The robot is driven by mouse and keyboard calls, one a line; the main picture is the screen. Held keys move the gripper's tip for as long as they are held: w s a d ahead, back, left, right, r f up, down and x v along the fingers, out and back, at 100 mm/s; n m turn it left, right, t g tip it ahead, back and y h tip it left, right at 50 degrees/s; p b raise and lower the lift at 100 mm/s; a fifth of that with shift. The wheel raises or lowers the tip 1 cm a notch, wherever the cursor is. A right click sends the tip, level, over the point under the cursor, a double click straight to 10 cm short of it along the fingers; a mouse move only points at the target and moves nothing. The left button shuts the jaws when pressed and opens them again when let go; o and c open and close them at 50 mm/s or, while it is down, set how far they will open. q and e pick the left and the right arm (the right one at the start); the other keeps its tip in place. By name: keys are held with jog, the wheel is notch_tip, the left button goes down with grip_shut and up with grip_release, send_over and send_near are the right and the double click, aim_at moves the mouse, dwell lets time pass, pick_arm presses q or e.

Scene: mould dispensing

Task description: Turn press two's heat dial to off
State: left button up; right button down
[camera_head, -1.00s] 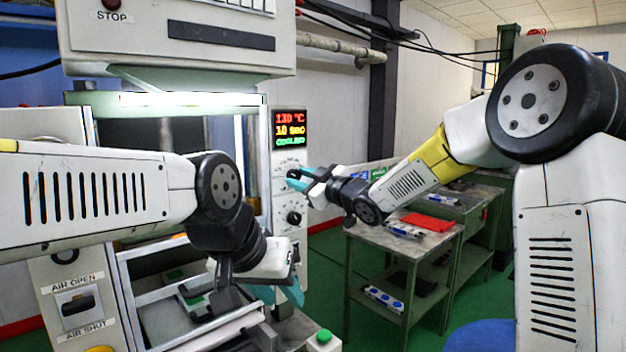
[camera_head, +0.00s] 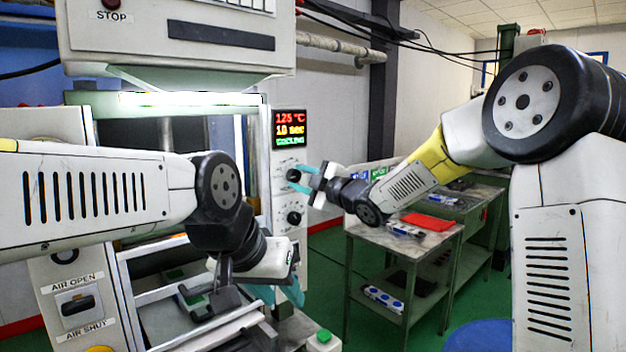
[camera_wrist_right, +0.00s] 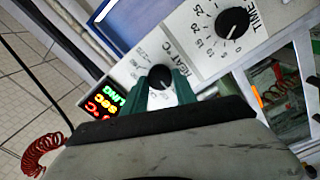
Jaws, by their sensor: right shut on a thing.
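The heat dial (camera_head: 293,175) is a black knob on the press's narrow white control panel (camera_head: 283,245), under the lit display. In the right wrist view, the dial (camera_wrist_right: 160,77) sits between my two green fingers, beside the label HEAT °C. My right gripper (camera_head: 299,179) is shut on this dial; its fingers hide part of the scale. The dial's exact setting is too small to tell. My left gripper (camera_head: 279,293) hangs low in front of the press, fingers apart and pointing down, with nothing seen between them. No press number shows.
The time dial (camera_head: 294,217) is just below the heat dial. The display (camera_head: 290,130) reads 125 °C. A grey table (camera_head: 365,232) with a red sheet (camera_head: 428,222) stands behind my right forearm. A green button (camera_head: 323,337) is low, near my left gripper.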

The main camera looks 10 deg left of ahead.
dwell(0.4)
jog(key=c, duration=1)
grip_release()
jog(key=v, duration=0.7)
jog(key=shift+s+d, duration=0.25)
jog(key=shift+d, duration=0.1)
